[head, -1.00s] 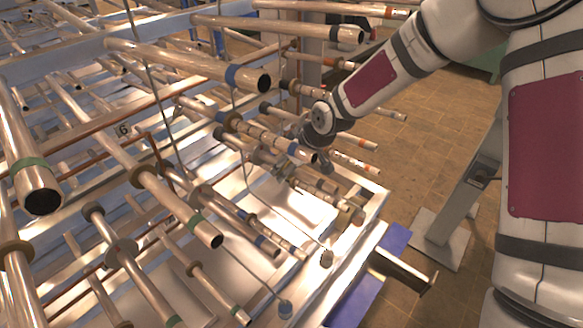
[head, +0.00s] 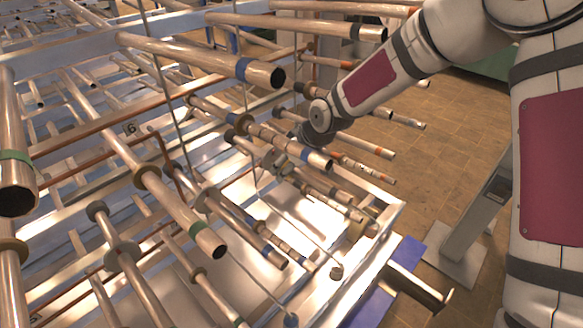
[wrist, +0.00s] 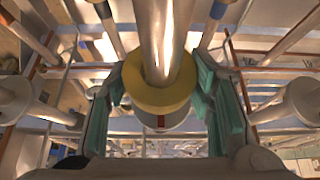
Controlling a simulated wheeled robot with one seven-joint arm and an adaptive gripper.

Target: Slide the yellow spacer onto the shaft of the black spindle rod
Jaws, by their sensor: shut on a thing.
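The yellow spacer (wrist: 160,96) is a thick ring in the middle of the wrist view. It sits around a shiny metal rod (wrist: 166,40) that comes down from the top of that view. My gripper (wrist: 160,88) has its teal finger pads on either side of the ring and is shut on it. In the head view my gripper (head: 277,158) is among the rods at the rack's right side, partly hidden by tubes, and the spacer cannot be made out. I cannot tell whether the rod inside the ring is the black spindle rod.
Many metal tubes with coloured bands stick out of the rack around my gripper. A thick blue-banded tube (head: 205,58) and a green-banded tube (head: 180,212) lie nearby. A white-framed tray (head: 345,300) is below. Open tiled floor (head: 455,130) lies to the right.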

